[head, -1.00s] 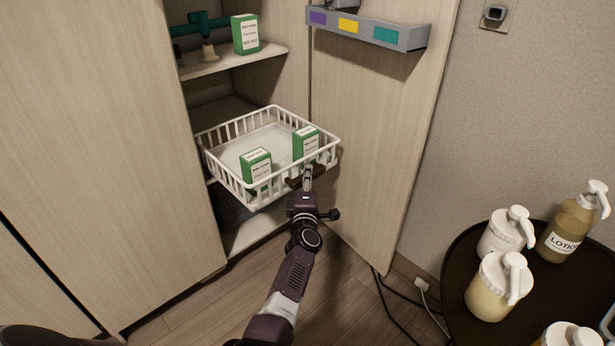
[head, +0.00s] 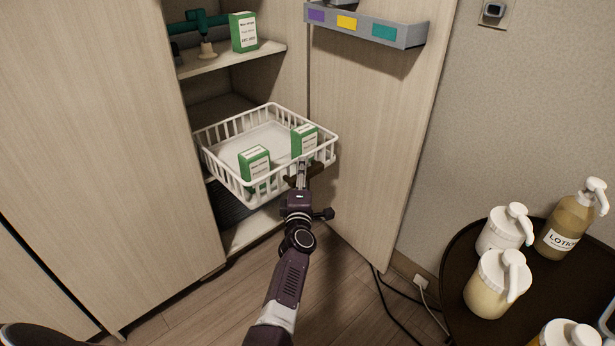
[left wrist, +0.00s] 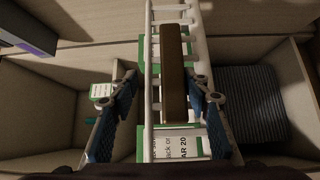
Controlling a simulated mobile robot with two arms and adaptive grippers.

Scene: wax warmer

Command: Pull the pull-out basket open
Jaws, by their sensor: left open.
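The white pull-out basket (head: 222,174) sits low in the open cabinet, its front part standing out past the shelf above. It holds two green-and-white boxes (head: 255,165) (head: 304,141). A dark brown handle (head: 290,181) is on its front, partly hidden by my gripper. My left gripper (head: 303,172) is at the handle. In the left wrist view, the brown handle (left wrist: 174,75) lies between the two spread blue-padded fingers of the gripper (left wrist: 160,115), with gaps on both sides. The white basket bars (left wrist: 148,70) show beside it. My right gripper is not in view.
The cabinet door (head: 375,150) stands open at the right with a grey rack (head: 410,37). A shelf (head: 235,62) above holds another green box (head: 243,32). A dark round table (head: 450,270) with pump bottles (head: 498,283) stands at right. Floor in front is clear.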

